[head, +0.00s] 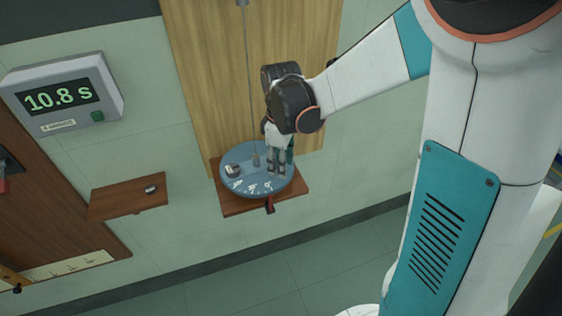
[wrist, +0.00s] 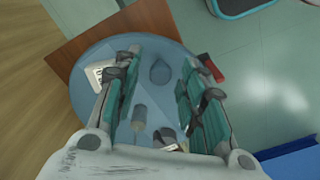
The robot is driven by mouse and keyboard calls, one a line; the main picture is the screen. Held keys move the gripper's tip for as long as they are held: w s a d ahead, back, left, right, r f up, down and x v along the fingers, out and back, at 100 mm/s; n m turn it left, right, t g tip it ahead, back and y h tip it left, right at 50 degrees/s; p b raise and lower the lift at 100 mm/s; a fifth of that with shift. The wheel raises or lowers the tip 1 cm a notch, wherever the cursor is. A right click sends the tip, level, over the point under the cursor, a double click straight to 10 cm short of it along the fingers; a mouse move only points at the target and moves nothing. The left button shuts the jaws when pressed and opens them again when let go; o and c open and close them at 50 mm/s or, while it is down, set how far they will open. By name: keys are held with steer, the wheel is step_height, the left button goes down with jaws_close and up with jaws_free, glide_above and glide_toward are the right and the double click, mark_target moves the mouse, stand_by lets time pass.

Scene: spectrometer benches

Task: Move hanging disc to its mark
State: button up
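The hanging disc (head: 232,184) is blue-grey and round, hung on a thin rod (head: 250,90) in front of a wooden board. White markings, too small to read surely, lie along its front edge. A red tab (head: 270,205) sits at the front edge of the wooden shelf beneath; it also shows in the wrist view (wrist: 210,68). My gripper (head: 277,172) points down over the disc's right part. In the wrist view its two fingers (wrist: 160,62) are apart, with a blue-grey rounded post (wrist: 160,72) seen between them. Whether the fingers touch the disc is unclear.
A small dark-and-white piece (head: 233,170) sits on the disc's left. A timer (head: 62,95) on the wall reads 10.8 s. A small wooden shelf (head: 120,198) at left holds a small metal piece (head: 151,189). The floor below is clear.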

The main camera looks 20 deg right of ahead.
jaws_close()
steer(key=shift+s+a+m, duration=0.3)
steer(key=shift+a+m, duration=0.05)
steer(key=shift+m, duration=0.35)
steer(key=shift+o, duration=1.4)
jaws_free()
steer(key=shift+r, duration=0.15)
step_height(320, 180, up, 12)
steer(key=shift+s, duration=0.2)
